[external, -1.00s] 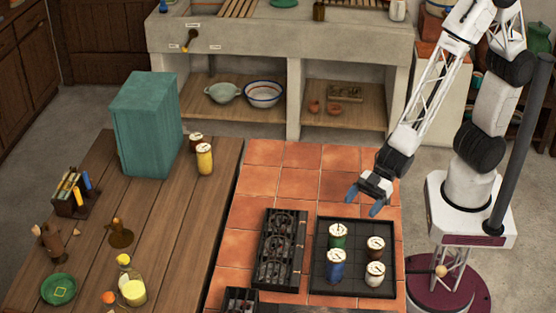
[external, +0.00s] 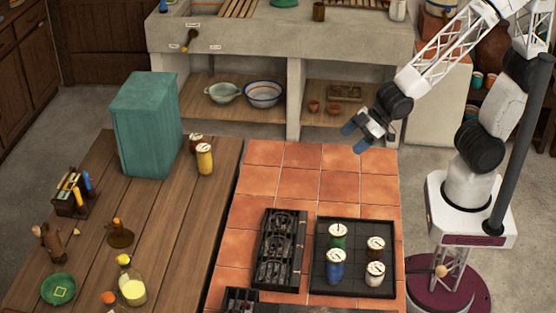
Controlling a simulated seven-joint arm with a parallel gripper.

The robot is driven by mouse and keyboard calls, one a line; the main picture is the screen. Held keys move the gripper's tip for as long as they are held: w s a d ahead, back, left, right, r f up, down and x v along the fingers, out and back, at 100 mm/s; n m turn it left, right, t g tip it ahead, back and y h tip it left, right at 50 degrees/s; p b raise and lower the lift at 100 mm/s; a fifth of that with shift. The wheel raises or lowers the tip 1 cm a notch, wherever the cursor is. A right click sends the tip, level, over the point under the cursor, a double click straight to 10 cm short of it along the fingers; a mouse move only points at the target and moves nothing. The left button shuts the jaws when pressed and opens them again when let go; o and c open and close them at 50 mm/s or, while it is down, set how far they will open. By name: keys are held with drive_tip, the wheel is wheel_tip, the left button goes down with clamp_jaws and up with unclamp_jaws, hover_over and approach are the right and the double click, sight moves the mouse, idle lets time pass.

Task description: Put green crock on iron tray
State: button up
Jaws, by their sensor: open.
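The green crock (external: 338,240) has a pale lid and stands upright at the back left of the black iron tray (external: 382,223). A blue crock (external: 335,268) stands just in front of it on the tray. A brown crock (external: 375,249) and a white crock (external: 375,275) stand on the tray's right side. My gripper (external: 354,138) is open and empty. It is up in the air above the back of the tiled counter, well behind and above the crocks, apart from them.
A black iron grate (external: 276,250) lies left of the tray. The wooden table (external: 180,225) on the left holds a teal box (external: 145,130), a yellow jar (external: 205,158) and a bottle (external: 132,285). The back tiles (external: 300,172) are clear.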

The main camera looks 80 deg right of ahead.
drive_tip(key=s+d+r+m+g+h, duration=0.1)
drive_tip(key=s+d+r+m+g, duration=0.2)
drive_tip(key=s+d+r, duration=0.2)
drive_tip(key=s+d+r+m+g+h, duration=0.2)
drive_tip(key=s+d+r, duration=0.4)
drive_tip(key=s+d, duration=0.6)
drive_tip(key=shift+s+m+g, duration=0.35)
drive_tip(key=shift+m+g, duration=0.05)
drive_tip(key=shift+g, duration=0.1)
